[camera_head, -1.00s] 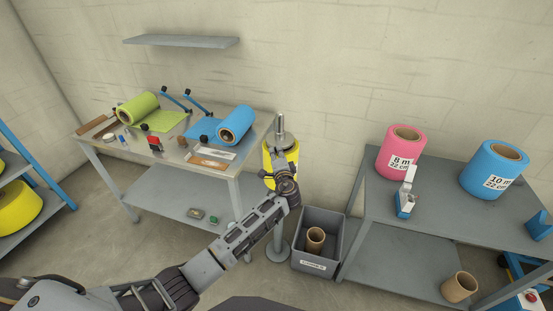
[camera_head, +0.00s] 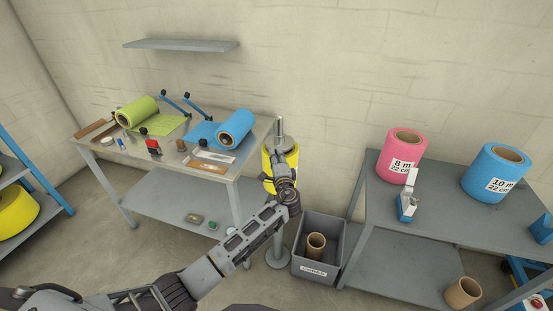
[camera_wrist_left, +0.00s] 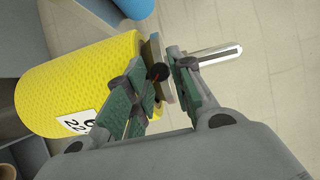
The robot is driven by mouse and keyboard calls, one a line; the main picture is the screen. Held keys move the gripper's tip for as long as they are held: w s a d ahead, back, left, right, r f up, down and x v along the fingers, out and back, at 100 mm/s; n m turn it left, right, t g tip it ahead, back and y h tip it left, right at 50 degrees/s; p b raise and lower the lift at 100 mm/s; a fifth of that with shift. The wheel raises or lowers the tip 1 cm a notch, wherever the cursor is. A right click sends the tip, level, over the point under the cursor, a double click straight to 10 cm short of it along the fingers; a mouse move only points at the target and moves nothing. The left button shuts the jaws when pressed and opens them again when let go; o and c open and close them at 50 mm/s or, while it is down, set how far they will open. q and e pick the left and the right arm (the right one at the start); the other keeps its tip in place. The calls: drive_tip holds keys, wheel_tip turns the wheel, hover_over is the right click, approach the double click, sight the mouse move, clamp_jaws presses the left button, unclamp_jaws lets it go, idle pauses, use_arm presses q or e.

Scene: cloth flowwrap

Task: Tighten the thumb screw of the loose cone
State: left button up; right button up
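A yellow roll (camera_head: 267,162) stands upright on a post, with a metal cone (camera_head: 281,142) and a bare shaft (camera_head: 280,124) on top. My left gripper (camera_head: 272,178) is at the roll's near side and partly hides it. In the left wrist view, the yellow roll (camera_wrist_left: 75,85) lies to the left and the bright shaft (camera_wrist_left: 218,54) points right. A black round thumb screw knob (camera_wrist_left: 160,72) shows between the fingers of my left gripper (camera_wrist_left: 162,82). The fingers are apart, with a gap beside the knob. My right gripper is out of view.
A grey crate (camera_head: 334,252) holding a brown core (camera_head: 315,245) stands right of the post. The left table (camera_head: 137,155) carries green and blue rolls. The right table (camera_head: 452,207) carries a pink roll (camera_head: 403,153) and a blue roll (camera_head: 494,172).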

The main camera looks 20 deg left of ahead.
use_arm(q)
drive_tip(key=shift+o, duration=1.1)
drive_tip(key=shift+f, duration=0.1)
drive_tip(key=shift+s, duration=0.15)
drive_tip(key=v, duration=0.7)
drive_tip(key=shift+s+d, duration=0.3)
